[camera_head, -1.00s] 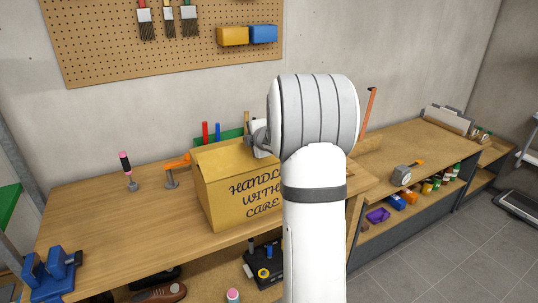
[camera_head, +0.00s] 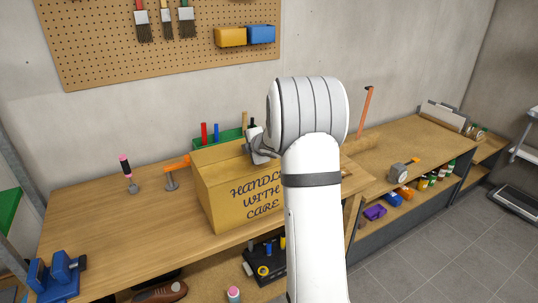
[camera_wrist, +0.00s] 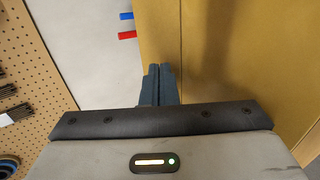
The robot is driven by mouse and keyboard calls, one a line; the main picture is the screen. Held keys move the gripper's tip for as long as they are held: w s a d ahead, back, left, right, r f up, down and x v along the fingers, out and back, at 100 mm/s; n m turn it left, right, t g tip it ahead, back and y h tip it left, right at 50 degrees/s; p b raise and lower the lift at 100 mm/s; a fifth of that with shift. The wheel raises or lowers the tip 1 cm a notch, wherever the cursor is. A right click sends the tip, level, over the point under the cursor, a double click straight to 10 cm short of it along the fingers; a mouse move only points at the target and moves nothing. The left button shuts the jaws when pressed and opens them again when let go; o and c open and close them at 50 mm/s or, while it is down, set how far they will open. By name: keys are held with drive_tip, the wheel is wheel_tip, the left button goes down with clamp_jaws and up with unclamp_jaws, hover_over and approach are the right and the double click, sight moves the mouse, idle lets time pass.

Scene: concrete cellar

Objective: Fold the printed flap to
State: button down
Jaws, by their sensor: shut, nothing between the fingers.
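A cardboard box (camera_head: 212,200) stands on the workbench, with "HANDLE WITH CARE" printed in dark letters on its front side (camera_head: 262,213). I cannot tell whether the print is on a hanging flap or on the wall itself. Its top looks mostly covered; the right part is hidden behind my arm. My gripper (camera_head: 262,157) is at the box's top, near its back right. In the wrist view my shut, empty fingers (camera_wrist: 158,70) point along the cardboard (camera_wrist: 240,50), just left of a seam line. Whether they touch it is unclear.
An orange-handled tool (camera_head: 175,168) and a pink-and-black tool (camera_head: 127,170) stand behind left. A green holder (camera_head: 222,138) with red and blue items is behind the box. A blue vise (camera_head: 58,275) sits front left.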

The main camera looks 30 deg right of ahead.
drive_tip(key=shift+r, duration=0.1)
drive_tip(key=shift+r+p, duration=1.35)
wheel_tip(320, 180, up, 13)
drive_tip(key=p, duration=0.2)
drive_tip(key=shift+f+p, duration=0.2)
drive_tip(key=shift+p, duration=0.1)
